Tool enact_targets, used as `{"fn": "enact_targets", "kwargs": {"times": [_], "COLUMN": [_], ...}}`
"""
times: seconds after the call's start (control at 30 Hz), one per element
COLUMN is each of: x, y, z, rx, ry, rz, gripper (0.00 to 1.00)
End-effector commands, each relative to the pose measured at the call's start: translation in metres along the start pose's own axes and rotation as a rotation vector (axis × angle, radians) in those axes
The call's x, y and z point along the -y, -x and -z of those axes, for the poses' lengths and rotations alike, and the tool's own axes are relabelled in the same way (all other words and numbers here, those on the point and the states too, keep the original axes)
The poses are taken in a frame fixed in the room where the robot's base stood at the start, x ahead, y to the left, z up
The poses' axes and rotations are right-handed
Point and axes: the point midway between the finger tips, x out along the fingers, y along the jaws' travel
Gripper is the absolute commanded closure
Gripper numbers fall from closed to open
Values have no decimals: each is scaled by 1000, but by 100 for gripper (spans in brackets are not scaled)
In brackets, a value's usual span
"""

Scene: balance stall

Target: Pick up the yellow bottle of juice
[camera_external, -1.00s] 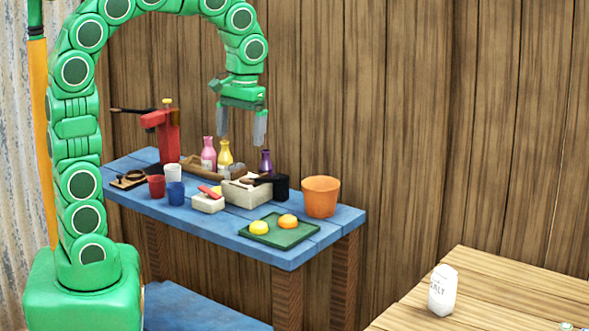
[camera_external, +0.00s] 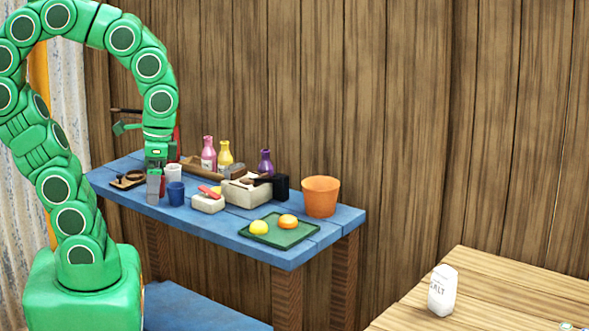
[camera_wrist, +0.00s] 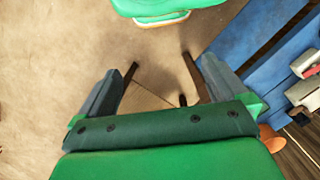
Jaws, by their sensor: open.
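The yellow bottle of juice (camera_external: 225,155) stands upright at the back of the blue table, between a pink bottle (camera_external: 208,155) and a purple bottle (camera_external: 266,163). My gripper (camera_external: 158,188) points down at the left front part of the table, left of the yellow bottle and nearer the camera. In the wrist view my gripper (camera_wrist: 160,85) is open and empty, with bare floor between its fingers. The yellow bottle does not show in the wrist view.
The blue table (camera_external: 235,222) also holds a white cup (camera_external: 173,173), a blue cup (camera_external: 176,193), a stone-coloured box (camera_external: 240,193), an orange pot (camera_external: 320,197) and a green tray (camera_external: 280,238) with fruit. A salt package (camera_external: 442,291) stands on a wooden table.

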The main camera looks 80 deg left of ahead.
Motion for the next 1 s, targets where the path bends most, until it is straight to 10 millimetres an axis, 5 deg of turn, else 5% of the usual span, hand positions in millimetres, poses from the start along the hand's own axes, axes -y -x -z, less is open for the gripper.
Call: {"fn": "enact_targets", "kwargs": {"times": [0.23, 0.53, 0.83, 1.0], "x": [-2, -2, -1, 12], "y": [-5, -5, -5, -8], "z": [-9, -9, -8, 15], "rx": [1, 1, 0, -28], "ry": [-36, -34, -29, 37], "rz": [3, 3, 5, 32], "gripper": [0, 42, 43, 43]}}
